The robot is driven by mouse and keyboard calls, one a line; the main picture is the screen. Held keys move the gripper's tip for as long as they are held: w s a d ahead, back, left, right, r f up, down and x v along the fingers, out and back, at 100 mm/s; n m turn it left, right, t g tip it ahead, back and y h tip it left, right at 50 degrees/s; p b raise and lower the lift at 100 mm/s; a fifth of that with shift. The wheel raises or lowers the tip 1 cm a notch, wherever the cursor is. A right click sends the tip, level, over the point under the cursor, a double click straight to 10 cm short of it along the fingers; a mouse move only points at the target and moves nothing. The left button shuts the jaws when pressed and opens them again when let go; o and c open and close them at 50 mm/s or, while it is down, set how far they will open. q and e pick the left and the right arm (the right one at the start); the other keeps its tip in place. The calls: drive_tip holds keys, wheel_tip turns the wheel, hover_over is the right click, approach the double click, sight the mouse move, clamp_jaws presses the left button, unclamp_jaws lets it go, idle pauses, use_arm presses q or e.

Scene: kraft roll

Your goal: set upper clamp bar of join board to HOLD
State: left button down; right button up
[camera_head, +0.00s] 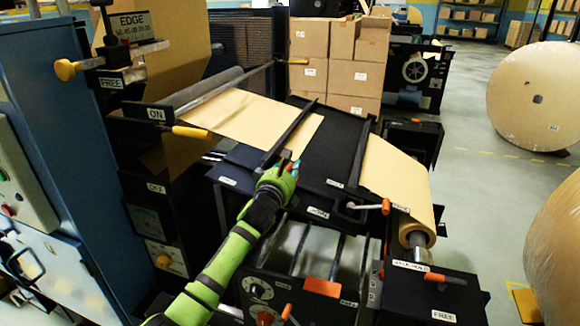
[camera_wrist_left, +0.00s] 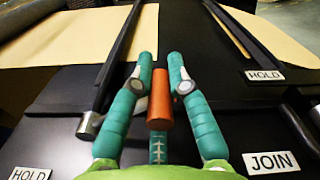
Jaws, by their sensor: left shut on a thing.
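The join board (camera_head: 330,145) is a black slanted plate with two dark bars across it. A HOLD label (camera_wrist_left: 30,173) is at lower left, another (camera_wrist_left: 265,75) at right, and a JOIN label (camera_wrist_left: 272,162) at lower right. My right gripper is not in view.
The right bar (camera_head: 361,150) has a crank-like lever with an orange grip (camera_head: 386,206) near its lower end. Kraft paper (camera_head: 250,115) comes in from the left; more paper (camera_head: 395,180) runs to a roller at right. Boxes (camera_head: 340,50) stand behind.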

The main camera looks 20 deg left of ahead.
use_arm(q)
drive_tip(key=r+n+p, duration=0.1)
drive_tip(key=a+r+n+p, duration=0.1)
drive_tip(key=shift+r+n, duration=0.1)
drive_tip(key=shift+n, duration=0.2)
drive_tip(key=a+r+n+p, duration=0.1)
drive_tip(key=a+n, duration=0.1)
drive_tip(key=n, duration=0.1)
drive_tip(key=a+r+n+p, duration=0.1)
drive_tip(key=a+n+p, duration=0.1)
drive_tip(key=n, duration=0.1)
drive_tip(key=a+r+n+p, duration=0.2)
drive_tip(key=a+n, duration=0.1)
drive_tip(key=shift+w+n, duration=0.15)
drive_tip(key=shift+n, duration=0.15)
drive_tip(key=shift+a, duration=0.15)
idle(0.3)
drive_tip(key=c, duration=1.2)
unclamp_jaws()
